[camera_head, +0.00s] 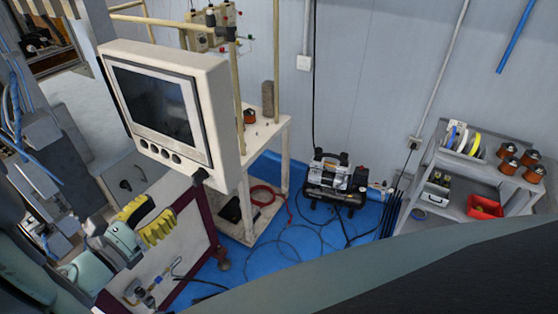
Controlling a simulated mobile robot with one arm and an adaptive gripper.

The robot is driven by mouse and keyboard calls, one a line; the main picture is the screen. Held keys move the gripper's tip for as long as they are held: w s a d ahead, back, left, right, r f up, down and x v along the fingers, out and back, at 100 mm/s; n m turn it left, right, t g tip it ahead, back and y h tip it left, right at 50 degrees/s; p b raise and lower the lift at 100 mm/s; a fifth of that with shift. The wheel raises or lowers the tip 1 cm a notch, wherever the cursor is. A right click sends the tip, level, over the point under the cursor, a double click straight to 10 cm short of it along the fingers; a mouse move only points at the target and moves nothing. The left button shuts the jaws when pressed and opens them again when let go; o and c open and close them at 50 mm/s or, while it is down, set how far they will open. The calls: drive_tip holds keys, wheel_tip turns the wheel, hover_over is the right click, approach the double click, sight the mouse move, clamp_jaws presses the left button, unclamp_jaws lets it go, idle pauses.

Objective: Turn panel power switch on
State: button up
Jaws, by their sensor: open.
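The panel (219,100) is a beige box with a dark screen (155,101), standing upper left of the middle. A row of small round dark buttons or knobs (165,154) sits below the screen. I cannot tell which of them, if any, is the power switch, or its position. A dark fitting (201,176) shows at the panel's lower right corner.
A cream table (263,134) stands behind the panel. A black compressor (337,181) sits on the blue floor (290,265), with hoses around it. A grey shelf cart (455,207) with spools and a red bin (484,207) is at right.

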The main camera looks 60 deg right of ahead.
sight(193, 179)
drive_tip(key=d+p, duration=0.2)
drive_tip(key=d, duration=0.2)
drive_tip(key=d+p, duration=0.1)
drive_tip(key=d, duration=0.4)
drive_tip(key=shift+w+d+r+p, duration=0.1)
drive_tip(key=shift+w+r+p, duration=0.1)
drive_tip(key=shift+p, duration=0.15)
drive_tip(key=shift+w+d+f, duration=0.1)
drive_tip(key=shift+w+d, duration=0.1)
drive_tip(key=shift+d, duration=0.45)
drive_tip(key=shift+d+f+p, duration=0.15)
drive_tip(key=shift+d+p, duration=0.15)
drive_tip(key=shift+d, duration=0.15)
drive_tip(key=shift+o, duration=0.3)
drive_tip(key=shift+a, duration=0.1)
clamp_jaws()
